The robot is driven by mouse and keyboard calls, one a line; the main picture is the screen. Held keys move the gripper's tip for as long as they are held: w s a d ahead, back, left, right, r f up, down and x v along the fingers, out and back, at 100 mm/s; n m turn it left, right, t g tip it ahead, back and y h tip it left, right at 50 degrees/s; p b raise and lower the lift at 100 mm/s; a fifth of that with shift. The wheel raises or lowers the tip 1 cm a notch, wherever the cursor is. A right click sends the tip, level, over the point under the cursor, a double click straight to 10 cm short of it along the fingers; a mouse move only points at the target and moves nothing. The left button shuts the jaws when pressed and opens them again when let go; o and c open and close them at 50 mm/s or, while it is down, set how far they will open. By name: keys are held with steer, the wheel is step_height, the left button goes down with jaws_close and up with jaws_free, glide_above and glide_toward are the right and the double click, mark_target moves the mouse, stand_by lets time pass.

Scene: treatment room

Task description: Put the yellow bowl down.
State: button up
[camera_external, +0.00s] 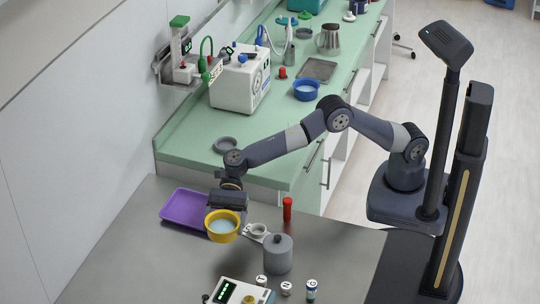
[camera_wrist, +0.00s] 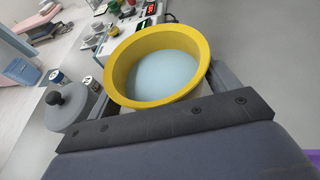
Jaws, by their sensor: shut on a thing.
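The yellow bowl (camera_external: 222,236) has a pale blue inside and hangs at my gripper (camera_external: 226,208) in the external view. It looks upright or nearly so. In the wrist view the yellow bowl (camera_wrist: 121,76) fills the upper middle, between the two fingers of my gripper (camera_wrist: 160,90), which is shut on it. The bowl shows over the grey table (camera_external: 140,268), in front of a purple tray (camera_external: 166,207). I cannot tell how far its underside is from the table.
A white ring-shaped item (camera_external: 257,231) and a red cylinder (camera_external: 287,208) stand right of the bowl. A grey lidded canister (camera_external: 278,258) stands nearer the front. A device with a green display (camera_external: 240,291) and small jars are at the front edge. Bare table lies to the left.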

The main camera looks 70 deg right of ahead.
mark_target(226, 253)
steer(key=shift+f, duration=5)
steer(key=o, duration=0.9)
steer(key=shift+r, duration=0.1)
steer(key=shift+r+p, duration=0.25)
steer(key=shift+p, duration=0.05)
steer(key=b+v, duration=0.1)
steer(key=v, duration=1)
steer(key=shift+w+d+b, duration=0.15)
steer(key=shift+d+b, duration=0.15)
steer(key=shift+d, duration=0.1)
steer(key=shift+r, duration=0.1)
